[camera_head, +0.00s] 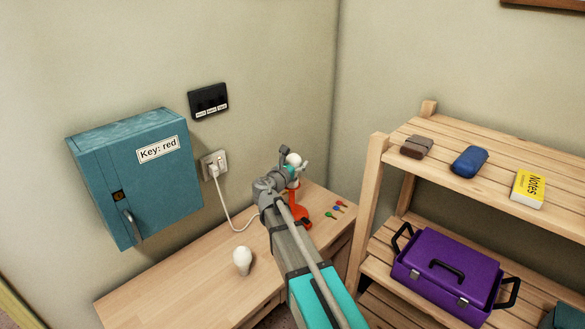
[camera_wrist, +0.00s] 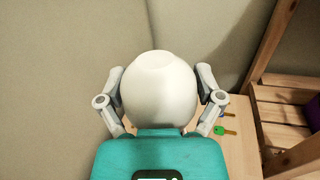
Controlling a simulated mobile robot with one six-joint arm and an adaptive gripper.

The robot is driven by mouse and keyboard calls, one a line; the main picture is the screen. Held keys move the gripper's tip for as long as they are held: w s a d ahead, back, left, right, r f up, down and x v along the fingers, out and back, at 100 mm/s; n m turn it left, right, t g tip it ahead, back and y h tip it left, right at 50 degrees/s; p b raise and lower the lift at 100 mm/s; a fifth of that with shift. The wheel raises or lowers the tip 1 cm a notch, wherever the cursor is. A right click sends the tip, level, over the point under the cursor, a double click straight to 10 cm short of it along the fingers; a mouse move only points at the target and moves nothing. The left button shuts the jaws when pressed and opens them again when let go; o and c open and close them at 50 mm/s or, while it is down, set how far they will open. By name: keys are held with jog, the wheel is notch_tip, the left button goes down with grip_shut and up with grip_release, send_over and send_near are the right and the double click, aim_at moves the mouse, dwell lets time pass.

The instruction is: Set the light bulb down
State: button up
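A white light bulb (camera_head: 293,159) is at the end of my arm in the head view. In the wrist view the round bulb (camera_wrist: 160,92) fills the space between both fingers of my gripper (camera_wrist: 160,84), which appear to press on its sides. In the head view my gripper (camera_head: 293,165) is above an orange lamp (camera_head: 300,215), partly hidden by my arm. I cannot tell whether the held bulb touches the lamp. A second white bulb (camera_head: 242,261) stands on the wooden desk (camera_head: 185,280), left of my arm.
Several coloured keys (camera_head: 336,209) lie right of the lamp. A teal key cabinet (camera_head: 138,175) and a socket with a white plug (camera_head: 213,166) are on the wall. A wooden shelf (camera_head: 375,170) holding a purple toolbox (camera_head: 447,268) stands at right. The desk's left part is clear.

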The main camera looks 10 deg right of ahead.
jog(key=c, duration=0.7)
jog(key=shift+o, duration=0.2)
jog(key=shift+r, duration=0.2)
notch_tip(320, 180, up, 2)
jog(key=p, duration=0.2)
jog(key=shift+r+p, duration=0.1)
jog(key=shift+p, duration=0.25)
jog(key=s+r+p, duration=1)
jog(key=s, duration=0.4)
jog(key=shift+r, duration=0.2)
